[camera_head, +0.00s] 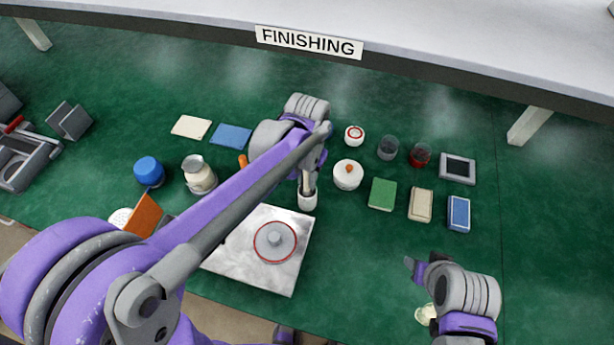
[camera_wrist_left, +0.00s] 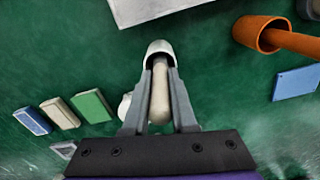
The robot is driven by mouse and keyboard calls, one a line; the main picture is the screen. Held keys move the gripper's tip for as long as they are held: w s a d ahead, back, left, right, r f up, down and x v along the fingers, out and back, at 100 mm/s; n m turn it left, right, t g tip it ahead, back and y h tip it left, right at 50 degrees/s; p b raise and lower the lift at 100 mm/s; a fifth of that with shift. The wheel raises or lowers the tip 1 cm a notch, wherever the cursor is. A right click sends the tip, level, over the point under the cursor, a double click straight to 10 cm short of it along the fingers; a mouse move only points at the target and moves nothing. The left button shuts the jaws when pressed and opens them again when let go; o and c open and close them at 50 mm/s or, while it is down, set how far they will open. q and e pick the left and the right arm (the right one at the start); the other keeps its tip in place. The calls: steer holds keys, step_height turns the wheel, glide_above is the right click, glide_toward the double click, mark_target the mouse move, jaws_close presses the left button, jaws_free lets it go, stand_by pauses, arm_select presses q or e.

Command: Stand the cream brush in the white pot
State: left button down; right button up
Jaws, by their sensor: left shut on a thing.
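My left gripper (camera_head: 308,188) is shut on the cream brush (camera_wrist_left: 160,95), which lies lengthwise between the two fingers in the left wrist view. The white pot (camera_head: 307,202) stands directly below the gripper, at the upper right corner of the pale plate. In the left wrist view the white pot (camera_wrist_left: 159,46) shows its dark mouth, and the brush's far end is at or inside that mouth. I cannot tell how deep it sits. My right gripper (camera_head: 415,268) is at the lower right, away from the pot; its finger gap is unclear.
The pale plate (camera_head: 228,262) carries a red-ringed grey disc (camera_head: 275,241). A white lidded pot (camera_head: 348,175) stands just right of the white pot. Green (camera_head: 382,194), cream (camera_head: 420,204) and blue (camera_head: 459,213) blocks lie further right. An orange cup (camera_wrist_left: 262,34) shows in the wrist view.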

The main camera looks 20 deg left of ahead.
arm_select(q)
steer(key=c, duration=0.6)
jaws_free()
steer(key=shift+c, duration=0.2)
steer(key=shift+r, duration=0.15)
step_height(320, 180, up, 11)
steer(key=shift+f+p, duration=0.2)
steer(key=shift+p, duration=0.2)
